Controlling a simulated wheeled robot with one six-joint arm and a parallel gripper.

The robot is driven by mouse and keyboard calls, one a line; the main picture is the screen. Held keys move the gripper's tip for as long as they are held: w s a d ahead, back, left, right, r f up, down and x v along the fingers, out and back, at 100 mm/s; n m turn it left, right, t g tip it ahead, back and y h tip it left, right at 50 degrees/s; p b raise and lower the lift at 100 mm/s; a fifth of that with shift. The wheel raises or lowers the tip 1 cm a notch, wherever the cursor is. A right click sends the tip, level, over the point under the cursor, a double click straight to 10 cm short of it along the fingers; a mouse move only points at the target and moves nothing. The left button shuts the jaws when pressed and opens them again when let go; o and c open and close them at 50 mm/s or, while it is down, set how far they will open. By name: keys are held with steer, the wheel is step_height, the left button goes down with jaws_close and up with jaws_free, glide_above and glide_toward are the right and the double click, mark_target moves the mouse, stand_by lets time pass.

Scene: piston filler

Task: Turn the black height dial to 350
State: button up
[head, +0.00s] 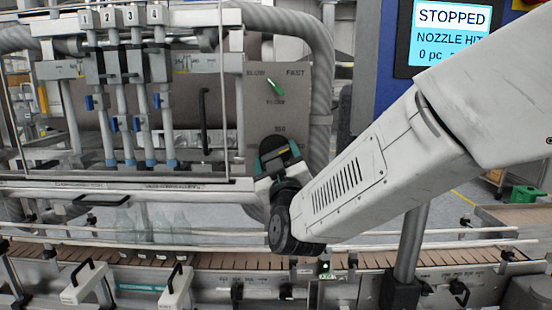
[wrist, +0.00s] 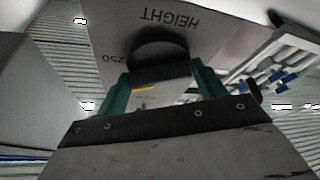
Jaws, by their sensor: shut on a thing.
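The black height dial (wrist: 160,48) shows in the wrist view on a grey panel, with the word HEIGHT upside down above it and 250 to its left. A short yellow mark shows on its near side. My gripper (wrist: 163,82) has its green fingers on both sides of the dial, shut on it. In the head view the dial (head: 276,148) is partly hidden by my gripper (head: 277,160), low on the grey control panel. The dial's exact reading cannot be made out.
A green selector knob (head: 275,87) sits above the dial on the panel (head: 301,100). The nozzles (head: 123,90) are at the left, with clear bottles (head: 155,228) below by the conveyor (head: 230,276). A screen (head: 450,32) reads STOPPED and NOZZLE HEIGHT, the last word partly covered by my arm.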

steer(key=n+g+y, duration=0.1)
steer(key=n, duration=0.2)
steer(key=n+g+y, duration=0.1)
steer(key=n+y, duration=0.1)
steer(key=n, duration=0.2)
steer(key=shift+d+r, duration=0.15)
steer(key=shift+r, duration=0.05)
steer(key=n+g, duration=0.1)
steer(key=n, duration=0.1)
steer(key=n+g, duration=0.1)
steer(key=n, duration=0.2)
steer(key=shift+r+n, duration=0.1)
steer(key=shift+n, duration=0.2)
steer(key=o, duration=0.9)
steer(key=v, duration=0.7)
steer(key=shift+s+d, duration=0.25)
steer(key=shift+s, duration=0.1)
